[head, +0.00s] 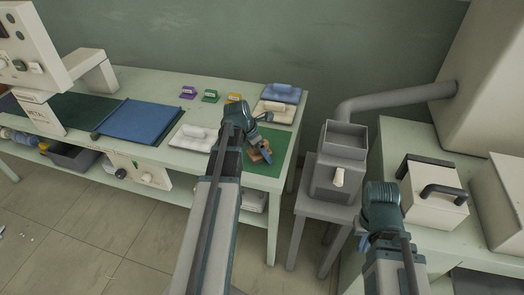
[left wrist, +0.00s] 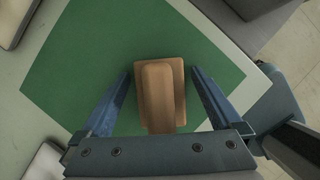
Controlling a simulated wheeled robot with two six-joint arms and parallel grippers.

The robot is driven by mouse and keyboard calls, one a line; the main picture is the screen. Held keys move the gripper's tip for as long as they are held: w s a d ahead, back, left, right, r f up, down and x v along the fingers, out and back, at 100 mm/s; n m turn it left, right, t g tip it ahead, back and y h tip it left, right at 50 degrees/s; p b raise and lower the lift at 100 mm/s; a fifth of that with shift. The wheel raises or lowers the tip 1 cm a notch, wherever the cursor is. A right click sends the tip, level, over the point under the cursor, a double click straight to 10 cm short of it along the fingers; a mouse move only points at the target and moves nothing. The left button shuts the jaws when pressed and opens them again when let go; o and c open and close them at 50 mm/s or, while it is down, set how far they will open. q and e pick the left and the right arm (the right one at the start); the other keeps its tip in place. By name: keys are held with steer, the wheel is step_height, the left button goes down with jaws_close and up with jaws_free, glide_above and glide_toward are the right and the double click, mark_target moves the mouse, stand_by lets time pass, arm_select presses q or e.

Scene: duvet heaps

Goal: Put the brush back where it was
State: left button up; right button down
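The brush, a tan block with a raised handle along its top (left wrist: 162,98), rests on a green mat (left wrist: 70,62) in the left wrist view. In the head view the brush (head: 259,152) is partly hidden by my left gripper, over the green mat (head: 266,168) at the table's right end. My left gripper (left wrist: 160,85) is open, with one blue finger on each side of the brush and a gap on both sides. My right gripper (head: 362,240) hangs at lower right, away from the brush; its finger opening is hard to make out.
Small purple (head: 188,92), green (head: 210,96) and yellow (head: 234,98) pieces stand behind. A grey hopper machine (head: 340,160) stands right of the table.

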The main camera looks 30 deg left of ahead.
mark_target(251, 154)
arm_select(q)
steer(key=shift+p+v, duration=0.75)
steer(key=shift+v, duration=0.05)
steer(key=p+v, duration=1)
steer(key=shift+r, duration=0.35)
steer(key=shift+d, duration=0.1)
